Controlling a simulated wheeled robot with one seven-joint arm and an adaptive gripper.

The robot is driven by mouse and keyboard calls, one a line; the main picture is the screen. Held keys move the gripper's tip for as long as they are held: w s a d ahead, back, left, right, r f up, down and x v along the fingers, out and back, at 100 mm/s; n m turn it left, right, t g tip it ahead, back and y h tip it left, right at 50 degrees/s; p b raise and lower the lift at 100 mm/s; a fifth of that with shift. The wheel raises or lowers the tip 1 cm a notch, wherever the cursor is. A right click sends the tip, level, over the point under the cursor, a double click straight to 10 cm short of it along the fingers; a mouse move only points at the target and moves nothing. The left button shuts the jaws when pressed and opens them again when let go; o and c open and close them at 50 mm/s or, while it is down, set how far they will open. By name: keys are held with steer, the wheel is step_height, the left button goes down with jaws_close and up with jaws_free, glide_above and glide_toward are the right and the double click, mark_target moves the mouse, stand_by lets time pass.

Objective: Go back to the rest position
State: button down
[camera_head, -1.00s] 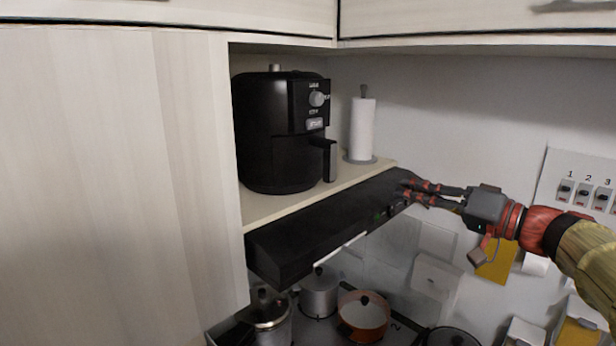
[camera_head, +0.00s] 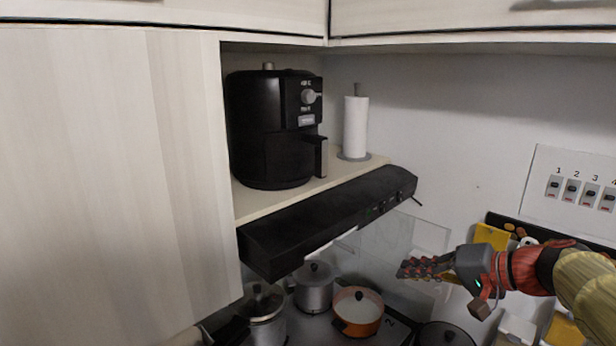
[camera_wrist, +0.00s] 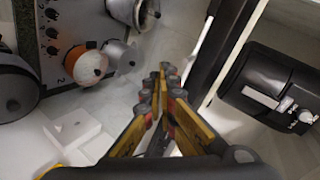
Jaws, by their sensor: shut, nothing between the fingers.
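My gripper (camera_head: 402,268) is at the lower right of the head view, at the end of my arm coming in from the right edge. It points left, below the right end of the black range hood (camera_head: 320,222) and apart from it. Its fingers are together and empty. In the wrist view my gripper (camera_wrist: 165,72) shows its fingers closed in the middle, with nothing between them.
A black air fryer (camera_head: 265,130) and a paper towel roll (camera_head: 356,128) stand on the shelf above the hood. Pots, including an orange one (camera_head: 345,322), sit on the stove below. Numbered switches (camera_head: 572,190) are on the right wall. A tall cabinet (camera_head: 110,190) fills the left.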

steer(key=s+a+f+n+g+h+b, duration=0.2)
steer(key=s+f+n+h+b, duration=0.3)
steer(key=s+f+b, duration=0.9)
steer(key=s+f+g+h, duration=0.1)
steer(key=s+f+h, duration=0.2)
steer(key=s+f, duration=0.7)
step_height(320, 180, down, 4)
steer(key=shift+s+a+r+b, duration=0.15)
steer(key=shift+s+r+b, duration=0.05)
steer(key=shift+s+b, duration=0.15)
